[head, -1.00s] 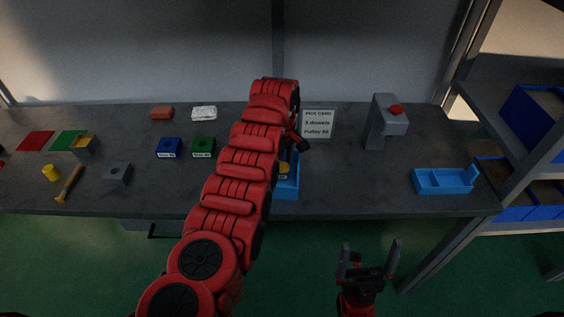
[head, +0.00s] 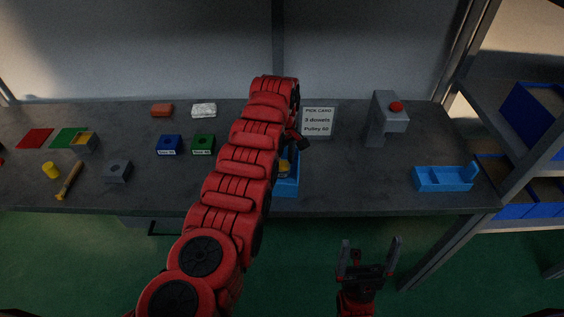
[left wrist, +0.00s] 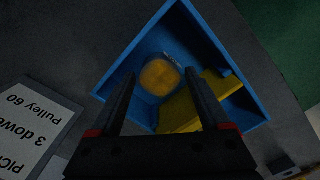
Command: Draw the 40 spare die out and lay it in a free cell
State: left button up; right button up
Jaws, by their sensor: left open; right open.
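A blue block (head: 169,145) and a green block (head: 203,144), each with a hole on top and a small white label, stand left of centre; I cannot read the sizes reliably. A blue tray (head: 287,187) is partly hidden behind my left arm. In the left wrist view the tray (left wrist: 222,45) holds a round yellow piece (left wrist: 160,77) and a yellow slab-like piece (left wrist: 182,112). My left gripper (left wrist: 160,76) is open over the tray, its fingers on either side of the round piece, holding nothing. My right gripper (head: 369,258) is open and empty before the bench.
A light-blue tray (head: 428,187) with empty-looking cells lies at the right. A grey press (head: 385,120) with a red button and a pick card (head: 318,122) stand at the back. A grey block (head: 117,171) and a yellow-handled tool (head: 69,181) lie left.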

aim_at(282, 166)
pick_arm(q)
jog(key=shift+r, duration=0.1)
jog(key=shift+r, duration=0.95)
jog(key=shift+r, duration=0.1)
jog(key=shift+r, duration=2.9)
